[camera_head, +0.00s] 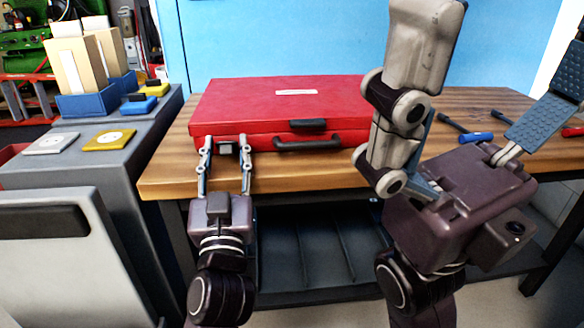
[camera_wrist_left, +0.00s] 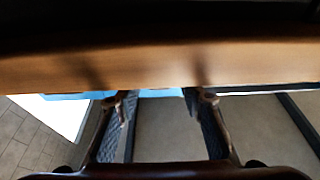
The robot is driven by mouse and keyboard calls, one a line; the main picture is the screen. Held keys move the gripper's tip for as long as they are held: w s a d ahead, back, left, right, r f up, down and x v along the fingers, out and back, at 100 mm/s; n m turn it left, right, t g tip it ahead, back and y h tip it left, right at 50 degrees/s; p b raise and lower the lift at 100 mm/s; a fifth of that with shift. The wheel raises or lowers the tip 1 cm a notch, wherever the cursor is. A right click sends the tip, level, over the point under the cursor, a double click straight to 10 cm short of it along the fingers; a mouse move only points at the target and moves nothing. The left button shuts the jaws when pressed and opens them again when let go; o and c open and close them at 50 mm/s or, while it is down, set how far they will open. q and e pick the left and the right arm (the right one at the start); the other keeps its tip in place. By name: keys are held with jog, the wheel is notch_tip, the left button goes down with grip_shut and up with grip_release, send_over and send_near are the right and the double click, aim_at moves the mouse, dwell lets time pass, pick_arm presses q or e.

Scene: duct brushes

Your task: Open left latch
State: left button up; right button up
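A closed red case (camera_head: 250,103) lies on the wooden workbench (camera_head: 165,178) in the head view. On its front are a dark left latch (camera_head: 226,148), a black latch (camera_head: 308,125) and a black handle (camera_head: 308,143). My left gripper (camera_head: 226,150) is open at the case's front left. Its fingertips stand either side of the left latch; contact cannot be told. The left wrist view shows its two fingers (camera_wrist_left: 160,100) apart below the bench's wooden edge (camera_wrist_left: 160,68), with no latch visible. My right gripper (camera_head: 505,40) is raised at the right, fingers wide apart and empty.
Screwdrivers, one with a blue handle (camera_head: 476,137), lie on the bench at the right. A grey cabinet (camera_head: 110,175) at the left holds blue bins (camera_head: 85,103) and yellow items (camera_head: 108,140). A blue wall panel (camera_head: 270,40) stands behind.

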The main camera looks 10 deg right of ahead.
pick_arm(q)
jog(key=shift+w+r+g+p, duration=0.25)
jog(key=shift+r+g+p, duration=0.55)
jog(key=shift+p, duration=2.8)
jog(key=shift+w+r+g+p, duration=0.3)
jog(key=shift+g+p, duration=0.9)
jog(key=shift+p, duration=2.35)
jog(key=s+p, duration=0.1)
jog(key=s, duration=0.7)
jog(key=d+f+h, duration=0.1)
jog(key=d+h, duration=0.1)
jog(key=d, duration=0.1)
jog(key=s+d+f+h+b, duration=0.1)
jog(key=d+h, duration=0.1)
jog(key=d, duration=0.1)
jog(key=d+f+h, duration=0.1)
jog(key=d+h, duration=0.1)
jog(key=d, duration=0.1)
jog(key=shift+s+d+n+g+h+b, duration=0.25)
jog(key=shift+s+n+g+h+b, duration=0.05)
jog(key=shift+s+n+g+b, duration=0.1)
jog(key=s+d+r+n+h+b, duration=0.2)
jog(key=s+d+n+h, duration=0.3)
jog(key=n+h, duration=0.1)
jog(key=shift+s+d+n+h+b, duration=0.3)
jog(key=shift+s+d+n+h, duration=0.1)
jog(key=shift+h, duration=0.3)
jog(key=shift+r, duration=0.1)
